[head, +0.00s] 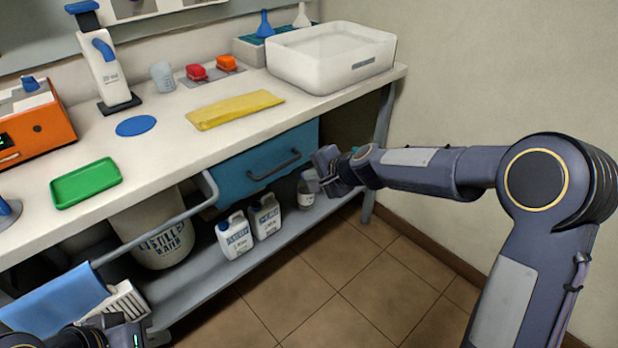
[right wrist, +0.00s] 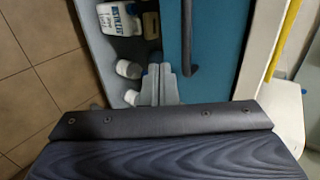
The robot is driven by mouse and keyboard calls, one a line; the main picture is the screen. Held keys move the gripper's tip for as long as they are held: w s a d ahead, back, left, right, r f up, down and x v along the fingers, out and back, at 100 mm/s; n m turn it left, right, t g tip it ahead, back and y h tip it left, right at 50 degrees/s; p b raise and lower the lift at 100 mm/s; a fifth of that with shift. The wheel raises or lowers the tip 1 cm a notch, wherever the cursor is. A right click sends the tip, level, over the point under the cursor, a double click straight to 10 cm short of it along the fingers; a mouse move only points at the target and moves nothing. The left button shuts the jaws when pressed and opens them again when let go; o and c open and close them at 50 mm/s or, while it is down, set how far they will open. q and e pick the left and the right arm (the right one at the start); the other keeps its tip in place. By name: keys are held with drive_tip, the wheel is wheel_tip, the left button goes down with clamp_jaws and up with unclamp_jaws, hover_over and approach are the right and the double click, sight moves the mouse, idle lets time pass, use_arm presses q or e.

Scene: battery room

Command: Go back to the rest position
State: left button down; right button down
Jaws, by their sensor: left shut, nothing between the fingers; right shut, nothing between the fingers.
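My right gripper (head: 322,180) is in the head view, shut and empty, in front of the bench near the right end of the blue drawer (head: 240,178). Its closed grey fingers also show in the right wrist view (right wrist: 160,86), beside the drawer front (right wrist: 215,70) and its dark handle (right wrist: 188,35). The right arm reaches in from the right side of the head view. My left gripper (head: 122,325) is at the bottom left edge of the head view, low by the bench front, shut and partly cut off.
The bench (head: 160,170) has a front rail (head: 165,235) with a blue towel (head: 55,303). White jugs (head: 235,236) and a bucket (head: 155,235) stand on the lower shelf. A white basin (head: 330,60) and yellow cloth (head: 234,110) lie on top. The tiled floor (head: 370,285) is clear.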

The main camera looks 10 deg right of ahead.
drive_tip(key=s+d+r+n+g, duration=0.1)
drive_tip(key=s+d+r+n, duration=0.3)
drive_tip(key=s, duration=0.6)
drive_tip(key=s+d+r+n, duration=0.1)
drive_tip(key=s+d+r, duration=0.4)
drive_tip(key=s, duration=0.6)
drive_tip(key=s+d+f+n+g+h, duration=0.1)
drive_tip(key=s+d+f+n, duration=0.15)
drive_tip(key=s, duration=0.55)
drive_tip(key=s+d+f+n+g+h, duration=0.1)
drive_tip(key=s+d+f, duration=0.15)
drive_tip(key=s, duration=0.55)
wheel_tip(320, 180, up, 18)
drive_tip(key=p, duration=1.9)
drive_tip(key=shift+s+a+h, duration=0.2)
drive_tip(key=shift+a+h, duration=0.1)
drive_tip(key=shift+a, duration=0.1)
drive_tip(key=shift+n, duration=0.25)
